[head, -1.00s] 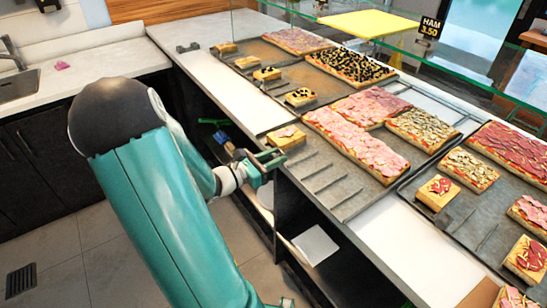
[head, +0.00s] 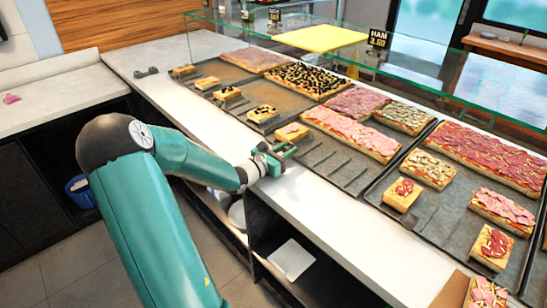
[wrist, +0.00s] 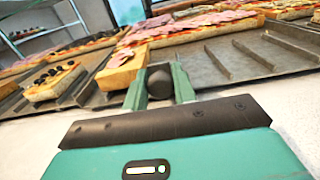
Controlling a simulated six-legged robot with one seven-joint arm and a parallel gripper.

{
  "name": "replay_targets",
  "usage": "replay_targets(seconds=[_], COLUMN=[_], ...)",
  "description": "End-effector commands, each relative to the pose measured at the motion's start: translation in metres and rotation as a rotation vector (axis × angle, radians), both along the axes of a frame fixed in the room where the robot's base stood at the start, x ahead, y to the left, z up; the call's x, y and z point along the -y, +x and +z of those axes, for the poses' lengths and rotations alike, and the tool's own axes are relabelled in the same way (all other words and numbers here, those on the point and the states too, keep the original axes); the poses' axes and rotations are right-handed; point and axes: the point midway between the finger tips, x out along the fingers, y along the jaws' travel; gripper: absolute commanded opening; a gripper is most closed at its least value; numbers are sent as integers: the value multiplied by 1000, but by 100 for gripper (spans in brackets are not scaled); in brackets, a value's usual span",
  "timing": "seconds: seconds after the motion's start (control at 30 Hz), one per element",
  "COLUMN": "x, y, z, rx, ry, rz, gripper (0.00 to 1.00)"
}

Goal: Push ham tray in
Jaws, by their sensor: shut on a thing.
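The ham tray (head: 338,168) is a dark metal tray on the counter, holding ham-topped pizza (head: 352,132) and a small ham slice (head: 292,132) near its front left corner. A bare ribbed part of the tray (wrist: 235,58) shows in the wrist view. My gripper (head: 281,154) is at the tray's front edge, low over the white counter. In the wrist view my gripper (wrist: 160,82) has its fingers closed on a dark rounded piece at the tray's front, which looks like its handle. How that piece joins the tray is hidden.
Another tray (head: 222,72) lies to the left and a third (head: 445,235) lies close on the right. A glass screen (head: 400,70) stands behind. The white counter strip (head: 310,205) in front is clear. Open shelves lie below.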

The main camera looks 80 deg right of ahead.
Motion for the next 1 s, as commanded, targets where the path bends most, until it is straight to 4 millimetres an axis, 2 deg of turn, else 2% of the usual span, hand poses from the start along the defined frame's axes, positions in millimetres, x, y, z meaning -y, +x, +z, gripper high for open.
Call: replay_targets(seconds=[0.13, 0.3, 0.33, 0.4, 0.77, 1.0], x=[10, 9, 9, 9, 6, -20], y=[-8, -8, -8, -8, -5, 20], z=[0, 0, 0, 0, 0, 0], rx=[-1, 1, 1, 1, 1, 2], ry=[-1, -1, -1, -1, -1, -1], rz=[0, 1, 1, 1, 1, 4], gripper=[0, 0, 33, 46, 46, 46])
